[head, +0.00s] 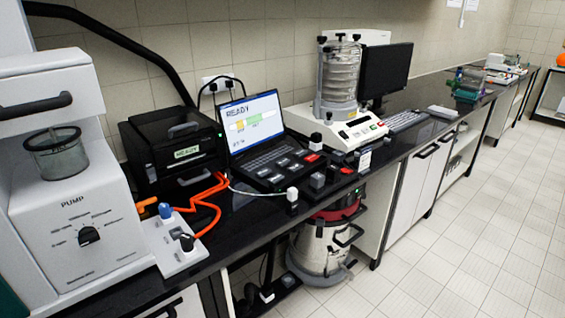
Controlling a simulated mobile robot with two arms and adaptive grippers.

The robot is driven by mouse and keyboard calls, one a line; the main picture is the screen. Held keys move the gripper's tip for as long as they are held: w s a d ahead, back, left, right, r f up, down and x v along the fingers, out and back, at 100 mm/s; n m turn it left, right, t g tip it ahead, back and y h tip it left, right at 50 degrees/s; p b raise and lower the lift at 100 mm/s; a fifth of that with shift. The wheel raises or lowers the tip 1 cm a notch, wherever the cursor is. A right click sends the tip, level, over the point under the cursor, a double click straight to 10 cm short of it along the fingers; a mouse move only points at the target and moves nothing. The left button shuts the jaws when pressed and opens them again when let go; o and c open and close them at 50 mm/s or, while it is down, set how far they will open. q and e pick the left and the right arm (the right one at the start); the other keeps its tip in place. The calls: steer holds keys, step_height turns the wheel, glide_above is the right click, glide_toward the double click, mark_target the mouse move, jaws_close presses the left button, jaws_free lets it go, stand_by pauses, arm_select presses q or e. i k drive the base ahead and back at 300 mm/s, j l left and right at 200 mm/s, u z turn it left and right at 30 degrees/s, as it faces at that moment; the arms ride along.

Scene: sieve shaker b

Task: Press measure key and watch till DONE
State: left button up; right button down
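A laptop (258,133) stands open on the black bench, left of the middle. Its screen (250,121) reads READY above a coloured bar. The key labels are too small to read, so I cannot tell which is the measure key. Left of the laptop stands a black instrument (172,145), with a small green-lit display (187,153) that also reads READY. Neither of my grippers is in view.
A white pump unit (75,205) stands at the left, with orange tubing (207,203) beside it. A sieve shaker (341,80), a dark monitor (385,72) and a keyboard (403,121) stand to the right. A metal vacuum (322,248) is under the bench. The tiled floor at right is clear.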

mark_target(281, 162)
steer(key=i+l+u, duration=0.35)
steer(key=i+l, duration=0.2)
steer(key=i+l+u, duration=0.3)
steer(key=i+l, duration=0.15)
steer(key=l, duration=0.2)
